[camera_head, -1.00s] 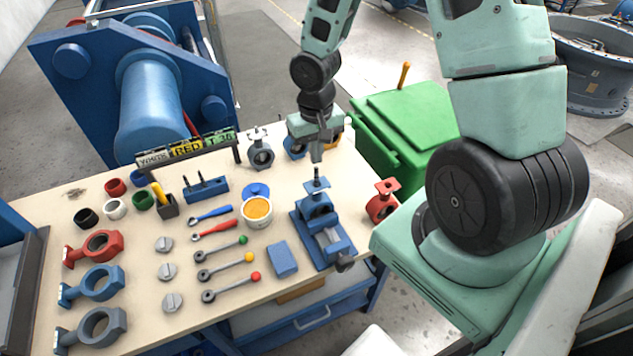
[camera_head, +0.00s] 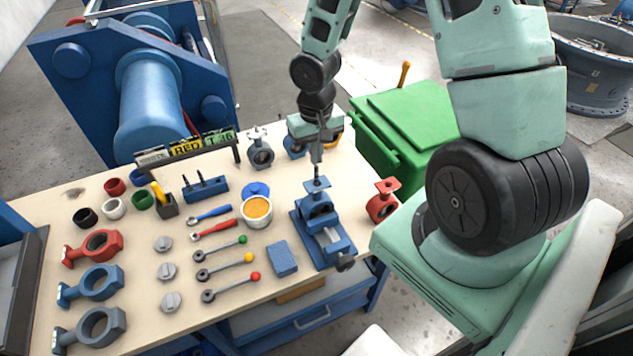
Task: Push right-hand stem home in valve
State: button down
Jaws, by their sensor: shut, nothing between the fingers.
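A blue valve (camera_head: 319,207) is held in the blue vise (camera_head: 326,238) at the right end of the bench. A thin dark stem (camera_head: 317,172) stands upright out of the valve's top flange. My gripper (camera_head: 316,158) points down directly over the stem, fingers shut and empty. Its tips are at or just above the stem's top; I cannot tell whether they touch. The stem's lower part is hidden inside the valve.
A red valve (camera_head: 382,203) stands close right of the vise. A grey valve (camera_head: 261,153) and another blue valve (camera_head: 293,147) stand behind. A tub of orange paste (camera_head: 257,211) and a blue block (camera_head: 282,259) are to the left. A green bin (camera_head: 405,130) stands beyond the bench.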

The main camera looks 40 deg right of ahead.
aim_at(316, 167)
jog(key=shift+f+b, duration=1.85)
jog(key=shift+f, duration=0.3)
dwell(0.8)
jog(key=shift+r, duration=0.1)
dwell(0.5)
notch_tip(316, 167, up, 8)
jog(key=p, duration=0.7)
dwell(0.6)
jog(key=s+a+r+n+b, duration=0.1)
jog(key=s+a+n+b, duration=0.25)
jog(key=a, duration=0.45)
jog(key=s+a+r+n+b, duration=0.1)
jog(key=s+a+n+b, duration=0.2)
jog(key=a, duration=0.4)
jog(key=s+a+r+n+b, duration=0.2)
jog(key=s+a+n+b, duration=0.2)
jog(key=s+a, duration=0.3)
jog(key=s+b, duration=0.1)
jog(key=s, duration=0.3)
jog(key=shift+s+a+y, duration=0.15)
jog(key=shift+a+y, duration=0.15)
